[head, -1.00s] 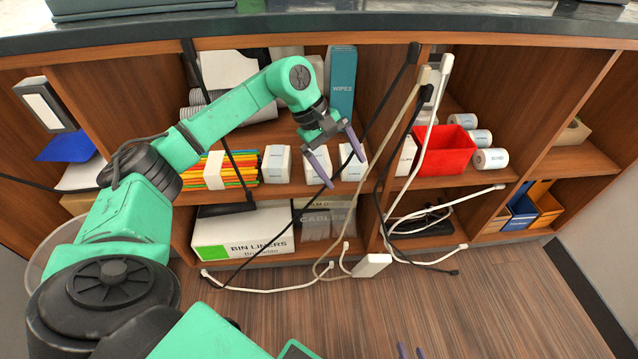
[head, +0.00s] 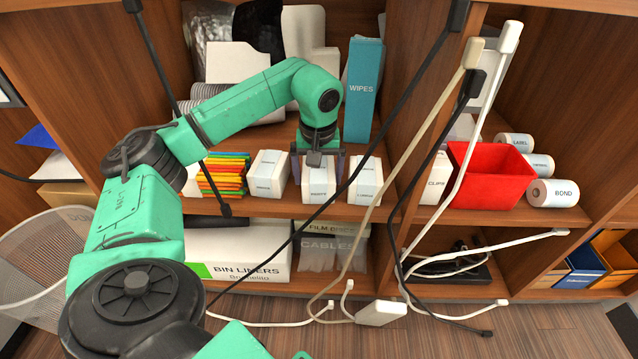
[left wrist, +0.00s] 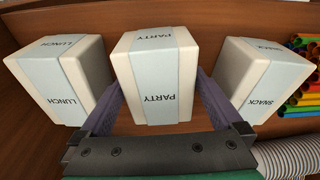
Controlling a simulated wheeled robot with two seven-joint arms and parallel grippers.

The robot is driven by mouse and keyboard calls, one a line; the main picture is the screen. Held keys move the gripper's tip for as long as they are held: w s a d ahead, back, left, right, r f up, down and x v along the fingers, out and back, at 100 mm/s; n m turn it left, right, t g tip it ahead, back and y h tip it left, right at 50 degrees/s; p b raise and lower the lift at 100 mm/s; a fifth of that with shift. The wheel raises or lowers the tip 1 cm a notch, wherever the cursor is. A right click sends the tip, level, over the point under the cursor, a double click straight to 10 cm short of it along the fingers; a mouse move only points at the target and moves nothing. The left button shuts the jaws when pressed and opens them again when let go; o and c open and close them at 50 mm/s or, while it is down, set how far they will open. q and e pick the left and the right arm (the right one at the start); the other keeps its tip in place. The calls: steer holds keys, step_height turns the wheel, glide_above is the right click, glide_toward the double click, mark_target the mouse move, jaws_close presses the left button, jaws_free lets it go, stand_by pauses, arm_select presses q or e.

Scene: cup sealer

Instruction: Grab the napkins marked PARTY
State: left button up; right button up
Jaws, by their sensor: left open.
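The napkins marked PARTY (head: 319,188) are a white block with a pale grey band, standing on the middle shelf between two similar packs. In the left wrist view the PARTY pack (left wrist: 157,97) is centred with its label readable. My left gripper (head: 319,160) is open at the pack, with one finger on each side of it. In the left wrist view the gripper's fingers (left wrist: 160,88) flank the pack, partly behind its edges; I cannot tell if they touch it. My right gripper is out of view.
The SNACK pack (left wrist: 267,80) and LUNCH pack (left wrist: 62,80) stand close on either side. A black cable (head: 408,95) hangs diagonally in front of the shelf by the packs. Coloured straws (head: 222,175), a WIPES box (head: 362,90) and a red bin (head: 490,176) are nearby.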

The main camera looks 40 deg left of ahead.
arm_select(q)
steer(key=shift+r, duration=0.1)
steer(key=shift+c, duration=0.9)
steer(key=c, duration=1)
steer(key=shift+r, duration=0.1)
